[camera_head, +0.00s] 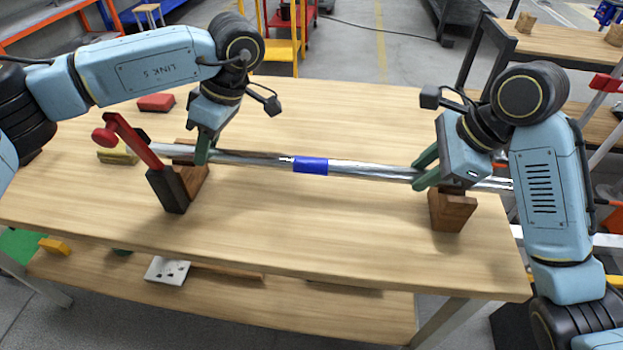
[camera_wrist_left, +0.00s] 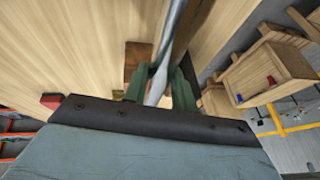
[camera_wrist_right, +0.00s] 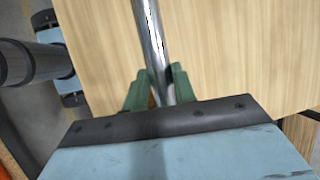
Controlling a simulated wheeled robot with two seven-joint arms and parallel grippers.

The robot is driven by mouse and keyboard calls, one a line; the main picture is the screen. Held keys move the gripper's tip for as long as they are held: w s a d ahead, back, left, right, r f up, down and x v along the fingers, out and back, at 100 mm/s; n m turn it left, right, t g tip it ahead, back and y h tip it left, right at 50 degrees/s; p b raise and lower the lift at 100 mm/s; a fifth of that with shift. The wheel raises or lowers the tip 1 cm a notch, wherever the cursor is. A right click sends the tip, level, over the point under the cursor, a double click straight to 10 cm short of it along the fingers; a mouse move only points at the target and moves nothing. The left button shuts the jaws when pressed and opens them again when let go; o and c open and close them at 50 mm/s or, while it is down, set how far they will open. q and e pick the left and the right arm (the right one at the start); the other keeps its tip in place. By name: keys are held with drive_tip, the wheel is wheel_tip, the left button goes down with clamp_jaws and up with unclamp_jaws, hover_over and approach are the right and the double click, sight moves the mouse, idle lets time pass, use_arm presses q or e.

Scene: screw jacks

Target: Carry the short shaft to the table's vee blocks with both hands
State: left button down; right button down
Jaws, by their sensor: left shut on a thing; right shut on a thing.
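The shaft (camera_head: 370,169) is a shiny metal rod with a blue band (camera_head: 311,165) near its middle. It lies roughly level across the table (camera_head: 300,230). My left gripper (camera_head: 203,157) is shut on it near the left wooden vee block (camera_head: 196,187). My right gripper (camera_head: 424,175) is shut on it near the right vee block (camera_head: 452,212). The shaft also shows between the green fingers in the left wrist view (camera_wrist_left: 172,35) and right wrist view (camera_wrist_right: 151,35). The shaft passes at or just above both blocks; I cannot tell whether it touches them, as my grippers partly hide the contact.
A red-handled lever (camera_head: 135,140) on a dark base stands beside the left block, close to the shaft. A red block (camera_head: 156,102) and a yellowish piece (camera_head: 117,157) lie at the left. The table's middle is clear. Another table (camera_head: 560,50) stands at the back right.

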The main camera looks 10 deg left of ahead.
use_arm(q)
drive_tip(key=shift+s+f+b, duration=0.1)
drive_tip(key=shift+f+b, duration=0.5)
drive_tip(key=shift+b, duration=0.1)
use_arm(e)
drive_tip(key=shift+f, duration=0.6)
use_arm(q)
drive_tip(key=c, duration=1.6)
unclamp_jaws()
drive_tip(key=shift+s+f, duration=0.1)
drive_tip(key=shift+f, duration=0.15)
use_arm(e)
drive_tip(key=c, duration=1.6)
unclamp_jaws()
drive_tip(key=shift+s+d+f, duration=0.1)
drive_tip(key=shift+s+f, duration=0.05)
drive_tip(key=shift+f, duration=0.1)
use_arm(q)
drive_tip(key=o, duration=0.5)
drive_tip(key=shift+d, duration=0.1)
use_arm(e)
drive_tip(key=o, duration=0.5)
drive_tip(key=shift+c, duration=0.2)
drive_tip(key=shift+r, duration=0.15)
use_arm(q)
drive_tip(key=v, duration=0.9)
drive_tip(key=shift+a+r, duration=0.25)
drive_tip(key=shift+a, duration=0.05)
use_arm(e)
drive_tip(key=v, duration=1.2)
